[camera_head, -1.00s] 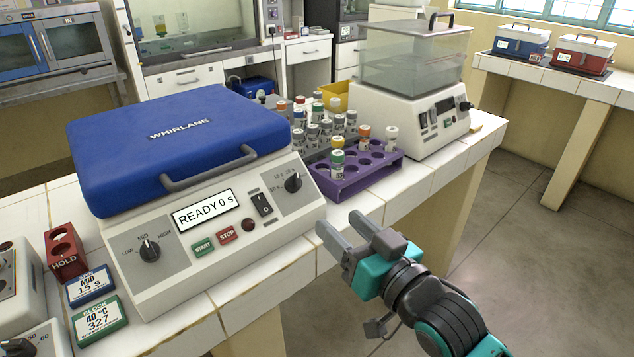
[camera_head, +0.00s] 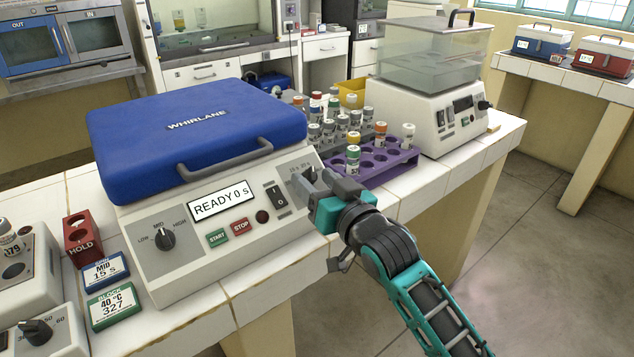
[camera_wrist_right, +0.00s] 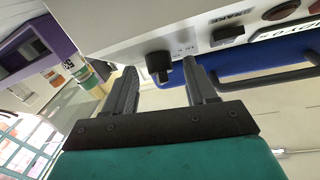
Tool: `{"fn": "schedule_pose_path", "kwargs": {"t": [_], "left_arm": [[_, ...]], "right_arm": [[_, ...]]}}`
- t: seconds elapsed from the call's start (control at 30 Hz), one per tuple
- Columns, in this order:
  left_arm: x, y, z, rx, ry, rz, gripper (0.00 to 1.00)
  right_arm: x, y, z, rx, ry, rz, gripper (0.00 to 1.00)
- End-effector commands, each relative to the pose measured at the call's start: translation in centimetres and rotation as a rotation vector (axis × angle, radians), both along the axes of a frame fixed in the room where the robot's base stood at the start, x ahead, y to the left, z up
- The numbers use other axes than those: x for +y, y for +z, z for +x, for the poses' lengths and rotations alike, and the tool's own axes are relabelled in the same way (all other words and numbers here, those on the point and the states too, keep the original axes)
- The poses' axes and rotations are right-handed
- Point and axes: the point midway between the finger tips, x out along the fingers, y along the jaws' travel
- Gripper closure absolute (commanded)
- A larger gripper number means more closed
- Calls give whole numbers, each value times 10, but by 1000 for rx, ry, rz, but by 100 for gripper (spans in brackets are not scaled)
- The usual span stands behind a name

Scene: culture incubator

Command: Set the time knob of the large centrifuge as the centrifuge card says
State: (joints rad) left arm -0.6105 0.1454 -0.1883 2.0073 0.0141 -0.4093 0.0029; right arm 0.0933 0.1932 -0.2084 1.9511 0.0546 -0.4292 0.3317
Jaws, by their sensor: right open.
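The large centrifuge (camera_head: 215,240) has a blue lid marked WHIRLANE, shut, and a display reading "READY 0 s". Its time knob (camera_wrist_right: 158,62) is black and sits at the right of the front panel. In the head view my right gripper (camera_head: 318,180) partly covers that knob. In the right wrist view the gripper (camera_wrist_right: 160,85) is open, and the knob lies ahead between its two fingertips. I cannot tell whether a finger touches it. The blue centrifuge card (camera_head: 106,270) reads "MID 15 s". The speed knob (camera_head: 165,238) is at the panel's left. My left gripper is not in view.
A purple rack (camera_head: 375,170) with tubes stands right of the centrifuge, near my gripper. A water bath (camera_head: 430,110) is at the back right.

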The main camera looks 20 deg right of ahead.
Motion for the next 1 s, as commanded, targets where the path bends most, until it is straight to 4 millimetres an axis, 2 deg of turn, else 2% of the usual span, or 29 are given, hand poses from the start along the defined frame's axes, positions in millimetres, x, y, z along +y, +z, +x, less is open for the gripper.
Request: {"fn": "schedule_pose_path", "kwargs": {"t": [0.27, 0.87, 1.0], "left_arm": [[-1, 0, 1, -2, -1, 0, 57], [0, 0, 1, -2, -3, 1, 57], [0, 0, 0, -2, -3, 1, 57]], "right_arm": [[0, 0, 2, 0, 0, 0, 44], [0, 0, 1, 0, 0, 1, 99], [0, 0, 1, -1, 3, -3, 100]]}}
